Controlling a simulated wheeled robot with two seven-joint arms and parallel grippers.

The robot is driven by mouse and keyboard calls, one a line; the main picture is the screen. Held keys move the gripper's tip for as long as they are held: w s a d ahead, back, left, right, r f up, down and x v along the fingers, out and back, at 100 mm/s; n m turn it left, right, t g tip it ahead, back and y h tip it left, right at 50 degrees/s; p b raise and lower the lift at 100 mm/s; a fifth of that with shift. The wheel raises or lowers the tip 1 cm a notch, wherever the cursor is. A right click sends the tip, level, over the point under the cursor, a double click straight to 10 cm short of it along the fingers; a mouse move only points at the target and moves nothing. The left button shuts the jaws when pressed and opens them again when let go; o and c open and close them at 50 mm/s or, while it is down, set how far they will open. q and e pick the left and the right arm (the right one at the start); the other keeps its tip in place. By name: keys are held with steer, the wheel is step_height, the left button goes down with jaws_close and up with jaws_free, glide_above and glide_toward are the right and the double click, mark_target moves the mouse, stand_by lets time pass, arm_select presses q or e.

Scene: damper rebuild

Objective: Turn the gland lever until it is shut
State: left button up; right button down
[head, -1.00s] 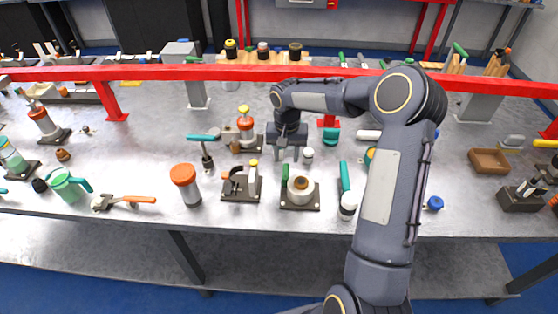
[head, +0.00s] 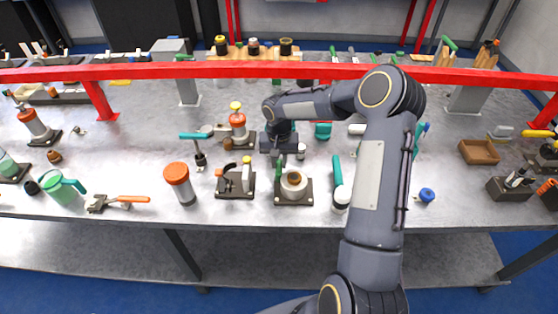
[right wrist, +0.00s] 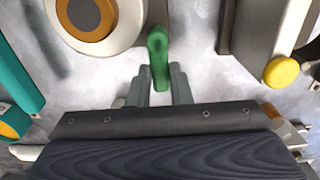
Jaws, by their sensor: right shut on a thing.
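The gland lever is a small green lever (head: 279,172) at the left side of a white cylindrical body (head: 294,192) with a brown-orange centre, on a dark square base plate (head: 305,200). In the right wrist view the green lever (right wrist: 158,55) stands between the fingers, beside the white body (right wrist: 95,25). My right gripper (right wrist: 162,85) is shut on the lever. In the head view the right gripper (head: 278,160) comes down from behind onto it, and the fingertips are partly hidden. My left gripper is not in view.
A dark fixture with a yellow-topped post (head: 246,180) stands close to the left. A teal-handled tool (head: 337,175) lies close to the right. An orange-capped cylinder (head: 179,182) stands further left. A red rail (head: 200,70) crosses behind the arm. Bare bench lies in front.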

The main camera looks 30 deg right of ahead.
steer(key=shift+w+n, duration=0.1)
steer(key=shift+n, duration=0.2)
steer(key=shift+w+a+n+b, duration=0.1)
steer(key=shift+a+n+b, duration=0.1)
steer(key=shift+n+b, duration=0.4)
steer(key=shift+w+a+n+b, duration=0.1)
steer(key=shift+a+n+b, duration=0.15)
steer(key=shift+n, duration=0.35)
steer(key=shift+a+n+b, duration=0.1)
steer(key=shift+n+b, duration=0.1)
steer(key=shift+n, duration=0.4)
steer(key=n, duration=0.2)
steer(key=a+n+b, duration=0.1)
steer(key=n, duration=0.1)
steer(key=shift+a+n, duration=0.15)
steer(key=shift+n, duration=0.15)
steer(key=n, duration=0.3)
steer(key=a+n, duration=0.1)
steer(key=shift+s+a+b, duration=0.1)
steer(key=shift+s+b, duration=0.2)
steer(key=shift+b, duration=0.1)
steer(key=n, duration=0.3)
steer(key=s+a+n, duration=0.1)
steer(key=n, duration=0.1)
steer(key=shift+n, duration=0.3)
steer(key=c, duration=1.3)
jaws_free()
